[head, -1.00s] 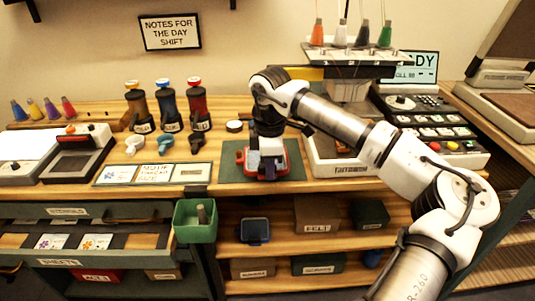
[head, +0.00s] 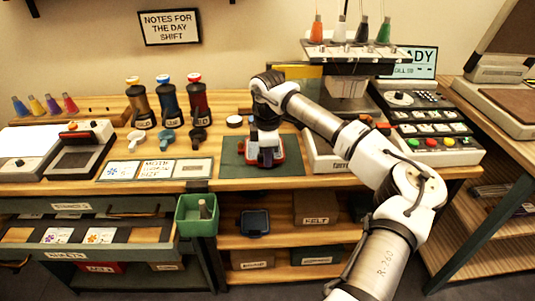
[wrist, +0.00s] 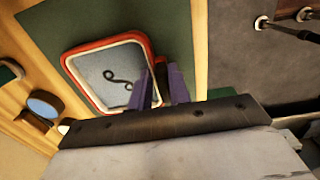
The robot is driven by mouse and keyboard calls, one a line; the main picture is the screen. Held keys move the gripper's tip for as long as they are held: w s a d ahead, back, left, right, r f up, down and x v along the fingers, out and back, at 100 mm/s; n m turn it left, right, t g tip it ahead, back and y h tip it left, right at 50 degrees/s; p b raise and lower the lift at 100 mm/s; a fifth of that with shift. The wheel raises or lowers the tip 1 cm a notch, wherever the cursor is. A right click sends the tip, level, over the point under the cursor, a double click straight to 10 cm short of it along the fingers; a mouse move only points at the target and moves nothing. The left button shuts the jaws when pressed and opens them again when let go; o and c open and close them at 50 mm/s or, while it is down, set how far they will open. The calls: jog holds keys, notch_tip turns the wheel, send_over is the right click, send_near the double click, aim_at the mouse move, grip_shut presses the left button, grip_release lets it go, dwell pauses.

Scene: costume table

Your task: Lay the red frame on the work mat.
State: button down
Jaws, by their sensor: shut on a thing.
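The red frame (wrist: 69,66) shows in the wrist view as a rounded red and white rim around pale grey cloth with a dark squiggle. My gripper (wrist: 163,88) is shut on one side of its rim, one purple finger inside the rim and one outside. In the head view the red frame (head: 250,157) is partly hidden by my gripper (head: 265,157). It is over the dark green work mat (head: 295,150), also behind it in the wrist view (wrist: 177,30). I cannot tell whether the frame touches the mat.
White cards (head: 158,169) lie left of the mat, with several bottles (head: 169,108) behind them. A white tray (head: 322,160) and the embroidery machine (head: 350,85) stand close on the right. A green bin (head: 196,216) hangs at the table's front edge. Bare mat shows around the frame.

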jog(key=shift+f, duration=0.15)
jog(key=c, duration=1.3)
grip_release()
